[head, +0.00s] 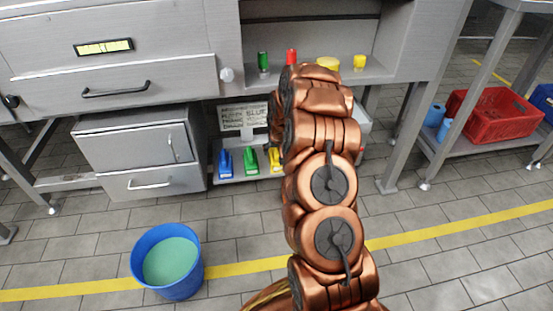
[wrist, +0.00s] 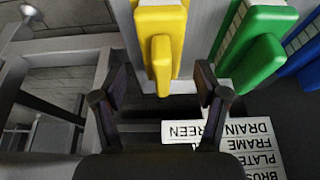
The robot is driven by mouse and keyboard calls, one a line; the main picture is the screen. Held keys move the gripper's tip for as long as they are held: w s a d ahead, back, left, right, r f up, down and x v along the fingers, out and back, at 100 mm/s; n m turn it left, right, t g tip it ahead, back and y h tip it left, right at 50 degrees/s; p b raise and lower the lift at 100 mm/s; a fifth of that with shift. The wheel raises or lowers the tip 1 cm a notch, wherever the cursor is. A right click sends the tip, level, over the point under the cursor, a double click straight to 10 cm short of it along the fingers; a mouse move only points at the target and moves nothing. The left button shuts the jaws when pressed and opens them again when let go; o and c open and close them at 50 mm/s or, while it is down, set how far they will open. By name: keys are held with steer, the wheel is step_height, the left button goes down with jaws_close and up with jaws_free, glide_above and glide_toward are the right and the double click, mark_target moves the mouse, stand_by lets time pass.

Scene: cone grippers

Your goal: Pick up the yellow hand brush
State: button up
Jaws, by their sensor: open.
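The yellow hand brush (wrist: 160,50) shows at the top middle of the wrist view, its narrow handle end pointing toward my gripper. My gripper (wrist: 162,85) is open, with one finger to the left and one to the right of the handle's end. The handle end lies between the fingertips, and I see no contact. In the head view the yellow brush (head: 275,159) is mostly hidden behind my copper-coloured arm, and my gripper is hidden there too.
A green brush (wrist: 250,48) and a blue brush (wrist: 303,62) stand beside the yellow one on the low shelf. A printed sign (head: 243,116) stands behind them. A blue bucket (head: 168,262) is on the floor. A metal frame (wrist: 95,60) is left of the gripper.

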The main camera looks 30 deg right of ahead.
steer(key=b+x, duration=0.2)
steer(key=x, duration=0.2)
steer(key=shift+w+f, duration=0.25)
steer(key=shift+w, duration=0.1)
steer(key=shift+r, duration=0.1)
steer(key=c, duration=1.3)
steer(key=shift+o, duration=0.2)
step_height(320, 180, up, 3)
steer(key=shift+r+p, duration=0.2)
steer(key=shift+p, duration=0.8)
steer(key=shift+r, duration=0.25)
steer(key=s+a+p, duration=0.1)
steer(key=s+a, duration=0.2)
steer(key=s, duration=0.1)
steer(key=s+a+p, duration=0.2)
steer(key=s+a, duration=0.1)
steer(key=s, duration=0.1)
steer(key=s+a+r+p, duration=0.1)
steer(key=s+a, duration=0.2)
steer(key=s, duration=0.1)
steer(key=shift+s+a+r+p, duration=0.1)
steer(key=shift+s+a+p, duration=0.1)
steer(key=shift+a+p, duration=0.2)
